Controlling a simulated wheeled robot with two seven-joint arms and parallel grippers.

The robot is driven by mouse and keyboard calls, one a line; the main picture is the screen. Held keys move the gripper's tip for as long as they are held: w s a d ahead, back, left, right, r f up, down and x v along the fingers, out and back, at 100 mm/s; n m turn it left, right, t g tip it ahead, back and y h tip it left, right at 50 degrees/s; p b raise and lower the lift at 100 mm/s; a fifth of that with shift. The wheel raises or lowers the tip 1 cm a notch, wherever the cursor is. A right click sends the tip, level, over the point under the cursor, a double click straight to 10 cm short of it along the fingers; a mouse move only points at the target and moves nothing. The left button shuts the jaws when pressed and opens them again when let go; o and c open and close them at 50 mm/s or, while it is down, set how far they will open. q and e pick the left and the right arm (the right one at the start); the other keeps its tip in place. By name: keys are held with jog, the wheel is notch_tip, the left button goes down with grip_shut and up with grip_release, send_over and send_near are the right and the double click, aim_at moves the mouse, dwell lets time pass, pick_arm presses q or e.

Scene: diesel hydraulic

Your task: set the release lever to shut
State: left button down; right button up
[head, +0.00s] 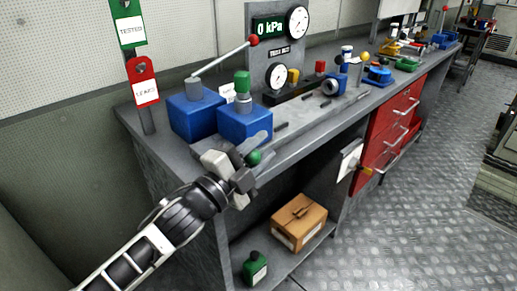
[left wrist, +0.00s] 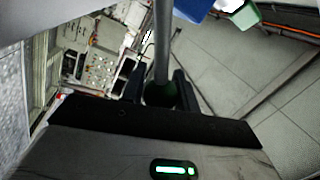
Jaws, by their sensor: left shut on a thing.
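The release lever shows as a green ball knob (head: 255,157) at the front of the right blue block (head: 245,124) on the bench. My left gripper (head: 250,163) is at this knob, with its jaws around it. In the left wrist view the gripper (left wrist: 158,92) is shut on the dark green knob, and the lever's grey rod (left wrist: 162,45) runs away from between the fingers. The lever's pivot and most of its rod are hidden in the head view. My right gripper is not in view.
A pump handle with a red knob (head: 254,41) rises from the left blue block (head: 194,112). A green-topped fitting (head: 242,83) stands on the right block. The gauge panel behind reads 0 kPa. A cardboard box (head: 299,221) and green bottle (head: 255,268) stand on the lower shelf.

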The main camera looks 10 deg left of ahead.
pick_arm(q)
jog(key=shift+f, duration=0.2)
jog(key=c, duration=1.1)
grip_release()
jog(key=shift+o, duration=0.2)
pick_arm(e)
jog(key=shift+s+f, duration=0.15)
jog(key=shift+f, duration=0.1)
pick_arm(q)
jog(key=b+v, duration=0.2)
jog(key=v, duration=1.4)
jog(key=shift+b, duration=0.4)
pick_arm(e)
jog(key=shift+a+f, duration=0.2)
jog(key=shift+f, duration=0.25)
